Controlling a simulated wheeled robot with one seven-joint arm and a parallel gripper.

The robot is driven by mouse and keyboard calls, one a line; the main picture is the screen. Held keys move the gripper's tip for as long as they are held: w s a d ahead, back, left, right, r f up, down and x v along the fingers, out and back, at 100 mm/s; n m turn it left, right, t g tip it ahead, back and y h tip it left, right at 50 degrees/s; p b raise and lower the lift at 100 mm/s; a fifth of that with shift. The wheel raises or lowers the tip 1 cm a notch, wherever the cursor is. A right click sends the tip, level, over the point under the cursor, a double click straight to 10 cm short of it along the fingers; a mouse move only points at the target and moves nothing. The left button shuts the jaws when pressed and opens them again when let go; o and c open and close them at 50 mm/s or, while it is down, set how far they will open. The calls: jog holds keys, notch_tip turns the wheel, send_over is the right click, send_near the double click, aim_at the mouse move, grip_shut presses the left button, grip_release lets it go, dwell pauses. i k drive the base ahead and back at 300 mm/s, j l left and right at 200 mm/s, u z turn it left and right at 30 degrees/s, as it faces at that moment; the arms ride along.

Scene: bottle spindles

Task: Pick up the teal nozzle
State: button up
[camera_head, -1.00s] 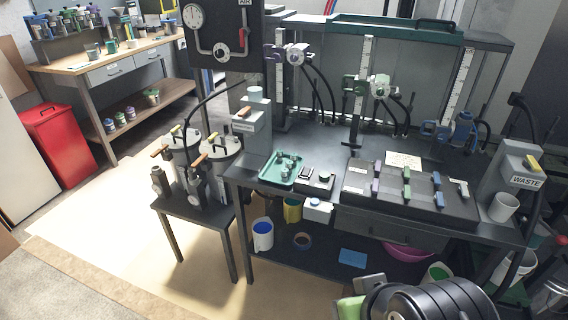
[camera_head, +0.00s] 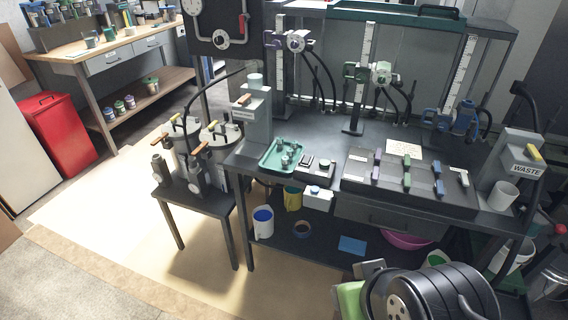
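A teal tray (camera_head: 267,163) lies at the front left of the dark workbench and holds several small grey-green upright pieces (camera_head: 288,153). They look like nozzles, but they are too small for me to tell which one is the teal nozzle. My arm shows at the bottom right as a large black rounded link with a green and grey part beside it, in front of the bench and well apart from the tray. The fingers of my gripper do not show.
A dark panel with purple, green (camera_head: 407,170) and blue handles lies right of the tray, near a white cup (camera_head: 503,194) under the waste unit. Small boxes (camera_head: 318,167) stand right beside the tray. A low stand with canisters (camera_head: 218,137) is at the left. Open floor lies in front.

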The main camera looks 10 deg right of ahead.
aim_at(285, 159)
jog(key=i+j+u, duration=0.3)
jog(key=i, duration=0.5)
jog(key=i+j+u, duration=0.1)
jog(key=i+u, duration=0.2)
jog(key=i, duration=0.5)
